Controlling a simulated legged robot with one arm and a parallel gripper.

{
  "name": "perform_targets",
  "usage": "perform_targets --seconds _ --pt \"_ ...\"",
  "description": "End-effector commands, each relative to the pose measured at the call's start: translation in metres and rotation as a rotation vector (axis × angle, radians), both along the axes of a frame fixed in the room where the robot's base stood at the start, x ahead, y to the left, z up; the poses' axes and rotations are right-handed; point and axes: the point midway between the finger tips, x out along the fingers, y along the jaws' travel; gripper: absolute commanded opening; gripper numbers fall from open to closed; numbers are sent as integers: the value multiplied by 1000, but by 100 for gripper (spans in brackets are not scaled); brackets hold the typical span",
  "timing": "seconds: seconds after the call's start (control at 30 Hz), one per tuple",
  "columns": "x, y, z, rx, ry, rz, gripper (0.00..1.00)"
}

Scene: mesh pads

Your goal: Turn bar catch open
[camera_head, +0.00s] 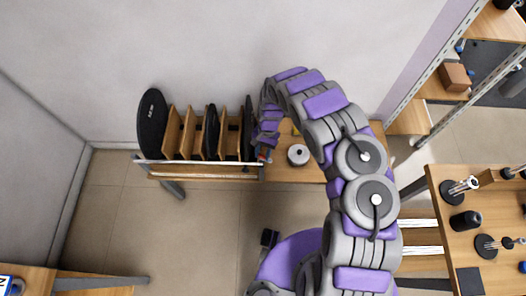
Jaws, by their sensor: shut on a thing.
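A metal bar (200,162) runs along the front of a wooden rack with upright dividers. The bar catch is at its right end, mostly hidden by my gripper and too small to make out. My arm arches over from the right and bends down to that end. My gripper (264,155) is small in view and shut on the bar catch, with a little orange-red showing there. I cannot tell how far the catch is turned.
A large black disc (152,122) stands at the rack's left end, with thinner dark discs between the dividers. A round grey-white piece (298,155) sits on the wooden surface right of the rack. Shelving and a cluttered bench (440,205) are at the right. Floor in front is clear.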

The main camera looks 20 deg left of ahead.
Motion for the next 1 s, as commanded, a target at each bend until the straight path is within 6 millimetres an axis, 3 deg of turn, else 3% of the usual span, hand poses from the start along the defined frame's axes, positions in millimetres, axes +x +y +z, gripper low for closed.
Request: perform_targets --seconds 0.5,1.0 --pt "2 3 2 2 -4 300 6" --pt "3 4 1 4 -6 344 6"
